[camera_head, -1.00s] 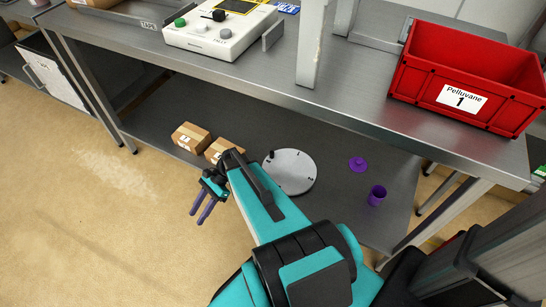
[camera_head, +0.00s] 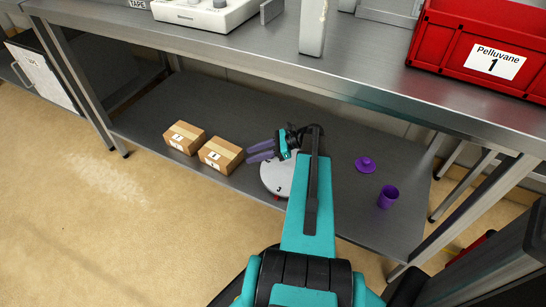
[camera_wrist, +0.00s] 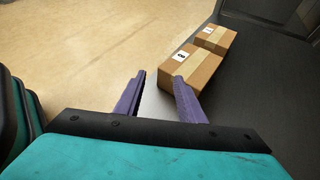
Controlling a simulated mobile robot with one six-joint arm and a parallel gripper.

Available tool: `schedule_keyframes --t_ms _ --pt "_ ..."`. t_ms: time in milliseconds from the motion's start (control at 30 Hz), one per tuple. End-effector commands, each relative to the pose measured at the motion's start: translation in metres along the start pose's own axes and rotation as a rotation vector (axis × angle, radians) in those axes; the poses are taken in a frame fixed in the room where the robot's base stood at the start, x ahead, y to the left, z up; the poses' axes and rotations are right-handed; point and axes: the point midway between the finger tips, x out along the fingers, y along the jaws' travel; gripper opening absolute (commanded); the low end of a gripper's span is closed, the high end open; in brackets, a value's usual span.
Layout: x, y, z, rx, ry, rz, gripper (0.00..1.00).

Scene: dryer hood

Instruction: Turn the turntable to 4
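The turntable (camera_head: 275,178) is a pale grey disc on the lower shelf, partly covered by my arm and gripper. A dark mark shows near its front edge, too small to read surely, and a bit of red shows beneath its front rim. My gripper (camera_head: 250,153) is over the disc's left side, with its purple fingers pointing left. In the wrist view my gripper (camera_wrist: 160,85) has its two fingers apart with nothing between them. A pale strip, perhaps the disc, shows between the fingers. I cannot tell whether the fingers touch the disc.
Two cardboard boxes, the nearer one (camera_head: 220,155) and the farther one (camera_head: 184,138), stand left of the turntable. A purple lid (camera_head: 365,165) and purple cup (camera_head: 388,197) stand to its right. The upper tabletop (camera_head: 230,48) overhangs the shelf and carries a red crate (camera_head: 480,45).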

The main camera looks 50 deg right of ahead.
Motion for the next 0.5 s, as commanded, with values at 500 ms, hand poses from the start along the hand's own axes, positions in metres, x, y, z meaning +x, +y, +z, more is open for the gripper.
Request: schedule_keyframes --t_ms 500 --pt "-0.147 -0.038 -0.084 0.042 -0.034 -0.275 0.36"
